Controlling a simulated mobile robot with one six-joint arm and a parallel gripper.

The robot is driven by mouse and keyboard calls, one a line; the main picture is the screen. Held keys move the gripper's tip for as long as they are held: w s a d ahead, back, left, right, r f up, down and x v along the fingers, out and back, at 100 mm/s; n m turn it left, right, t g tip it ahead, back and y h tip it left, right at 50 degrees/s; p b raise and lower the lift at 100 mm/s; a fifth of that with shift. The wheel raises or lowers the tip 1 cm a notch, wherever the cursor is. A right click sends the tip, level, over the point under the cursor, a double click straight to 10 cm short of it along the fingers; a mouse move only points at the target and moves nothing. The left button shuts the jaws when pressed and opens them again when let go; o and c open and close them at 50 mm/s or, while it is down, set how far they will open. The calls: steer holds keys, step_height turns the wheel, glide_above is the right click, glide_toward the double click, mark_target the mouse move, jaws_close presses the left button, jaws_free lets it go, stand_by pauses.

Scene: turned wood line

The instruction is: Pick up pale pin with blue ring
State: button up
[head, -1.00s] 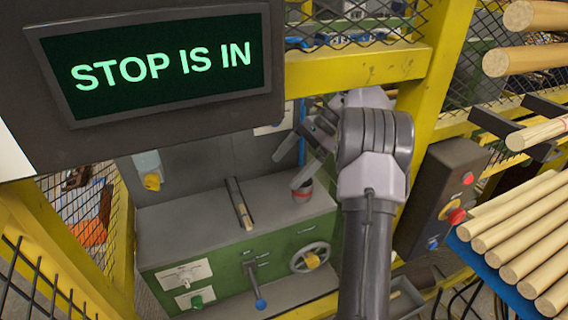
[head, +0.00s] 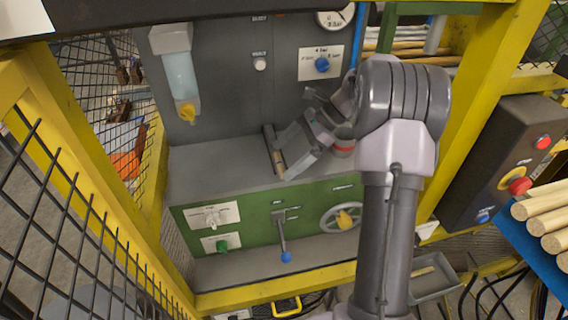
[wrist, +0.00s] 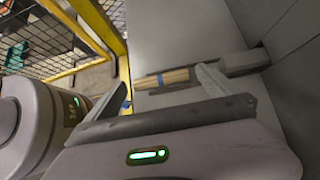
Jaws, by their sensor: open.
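The pale pin (wrist: 182,76) lies across the grey machine top in the wrist view, with a blue ring (wrist: 160,79) near its left end. It lies just beyond my gripper (wrist: 162,78), whose two fingers are apart and point towards it. Nothing is held between them. In the head view a pale piece of the pin (head: 279,162) shows by a dark narrow bar, and my gripper (head: 284,158) reaches it from the right. The blue ring cannot be made out there.
A red-banded round object (head: 343,147) stands on the grey machine top (head: 215,165), right of my gripper. A grey back wall and a yellow mesh guard (head: 50,130) close in the space. A dispenser (head: 178,75) hangs at left. The left of the top is clear.

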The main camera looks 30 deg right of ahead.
steer(key=shift+w+a+f, duration=0.15)
steer(key=shift+a+f, duration=0.3)
